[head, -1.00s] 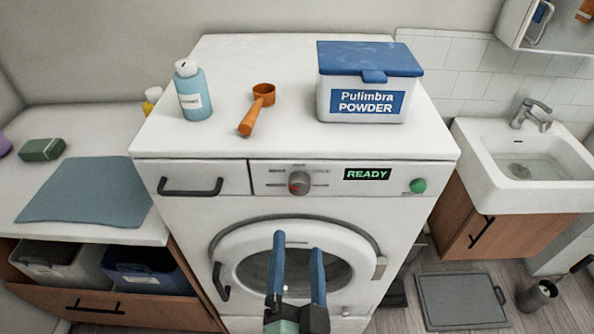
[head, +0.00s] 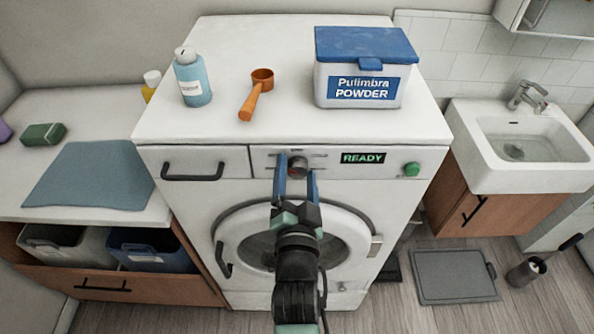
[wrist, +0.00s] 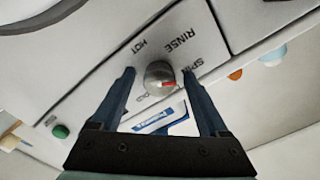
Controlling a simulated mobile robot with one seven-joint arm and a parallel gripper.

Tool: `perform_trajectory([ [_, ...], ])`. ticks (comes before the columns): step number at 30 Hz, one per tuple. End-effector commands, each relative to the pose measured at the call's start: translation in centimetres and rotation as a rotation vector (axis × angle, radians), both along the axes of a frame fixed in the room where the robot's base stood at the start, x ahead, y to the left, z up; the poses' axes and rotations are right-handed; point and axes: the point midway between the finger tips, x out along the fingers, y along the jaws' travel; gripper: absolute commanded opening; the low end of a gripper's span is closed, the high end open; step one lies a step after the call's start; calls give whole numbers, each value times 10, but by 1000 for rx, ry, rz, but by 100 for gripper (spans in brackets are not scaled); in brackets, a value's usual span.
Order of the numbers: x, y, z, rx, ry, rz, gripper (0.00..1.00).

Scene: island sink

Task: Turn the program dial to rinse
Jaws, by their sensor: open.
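The program dial (head: 298,167) is a round grey knob with a red mark, on the washing machine's front panel. In the wrist view the dial (wrist: 160,75) lies between my finger tips. Its red mark points right in that picture, to the SPIN side. The word RINSE is printed beside the dial, with HOT to its left. A fourth word is partly hidden. My gripper (head: 296,168) is open, its two blue fingers on either side of the dial. I see no contact; the remaining gap to the panel is hard to judge.
The panel has a READY display (head: 363,158) and a green button (head: 411,169) right of the dial. The drawer handle (head: 192,172) is at left, the round door (head: 352,228) below.

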Motion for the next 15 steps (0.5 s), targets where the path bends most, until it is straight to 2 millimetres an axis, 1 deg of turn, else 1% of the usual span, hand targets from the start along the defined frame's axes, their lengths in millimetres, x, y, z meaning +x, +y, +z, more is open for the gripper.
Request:
perform_trajectory([
  [7, 1, 0, 0, 0, 0, 0, 78],
  [8, 1, 0, 0, 0, 0, 0, 74],
  [9, 1, 0, 0, 0, 0, 0, 67],
  [11, 1, 0, 0, 0, 0, 0, 56],
  [15, 0, 0, 0, 0, 0, 0, 31],
])
